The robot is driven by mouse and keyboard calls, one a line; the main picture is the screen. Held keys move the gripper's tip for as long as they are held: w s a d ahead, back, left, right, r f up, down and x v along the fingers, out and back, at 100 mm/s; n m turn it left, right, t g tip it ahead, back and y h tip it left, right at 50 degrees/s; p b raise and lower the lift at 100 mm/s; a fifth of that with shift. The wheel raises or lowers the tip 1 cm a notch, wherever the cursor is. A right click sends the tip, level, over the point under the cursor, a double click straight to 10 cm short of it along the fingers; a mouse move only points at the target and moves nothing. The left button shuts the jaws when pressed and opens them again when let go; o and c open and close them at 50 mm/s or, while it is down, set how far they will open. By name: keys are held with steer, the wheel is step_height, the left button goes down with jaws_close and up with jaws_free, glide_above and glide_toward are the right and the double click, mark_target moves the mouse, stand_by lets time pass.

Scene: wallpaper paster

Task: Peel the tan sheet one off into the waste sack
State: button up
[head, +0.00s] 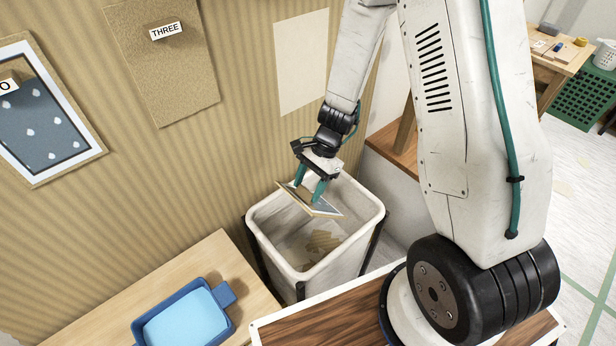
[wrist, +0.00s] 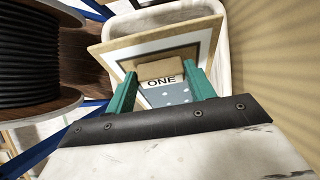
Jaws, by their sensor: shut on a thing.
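Sheet one (head: 328,209) is a tan-bordered panel with a white band and a grey-blue dotted middle. My gripper (head: 309,190) is shut on it and holds it tilted over the open mouth of the waste sack (head: 312,276), a pale bin-like sack in a dark-legged stand. In the wrist view, the green fingers of my gripper (wrist: 163,76) close on a tan tab of the sheet (wrist: 206,42), above the label ONE (wrist: 162,82). The sack's pale rim (wrist: 222,60) shows behind the sheet.
Tan scraps (head: 322,242) lie inside the sack. Sheet THREE (head: 165,75) and another framed blue sheet (head: 45,125) hang on the striped wall, beside a pale bare rectangle (head: 302,62). A blue tray (head: 222,294) sits on a wooden bench (head: 110,318) left of the sack.

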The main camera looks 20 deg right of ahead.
steer(key=shift+f, duration=2.65)
steer(key=o, duration=1.1)
steer(key=shift+c, duration=0.2)
steer(key=v, duration=0.8)
steer(key=shift+f, duration=0.1)
